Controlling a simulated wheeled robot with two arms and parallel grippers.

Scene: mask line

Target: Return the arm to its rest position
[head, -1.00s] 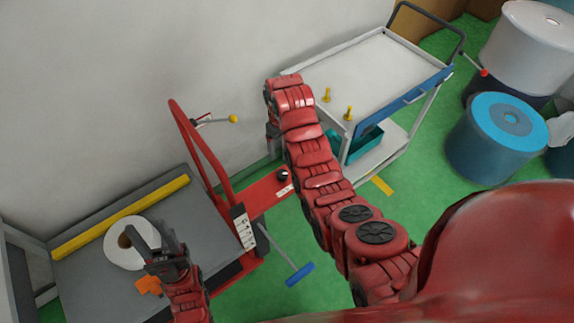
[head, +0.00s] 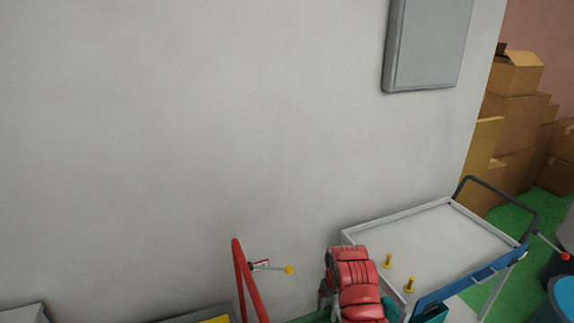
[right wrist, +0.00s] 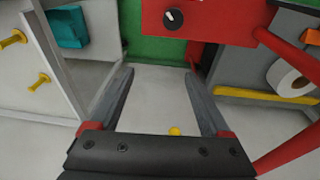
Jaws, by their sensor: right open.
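My right arm (head: 358,283) rises from the bottom of the head view, in front of the left end of a white cart. Its gripper is mostly hidden there behind the arm. In the right wrist view my right gripper (right wrist: 158,74) is open. Its two dark fingers stand wide apart with nothing between them, over a pale wall surface. My left gripper is not in view.
The white cart (head: 430,240) with yellow pegs (head: 387,260) stands close to my right arm. A red bar (head: 248,280) rises left of it. A grey wall box (head: 428,45) hangs above. Cardboard boxes (head: 515,110) are stacked at right. A white roll (right wrist: 292,78) shows in the wrist view.

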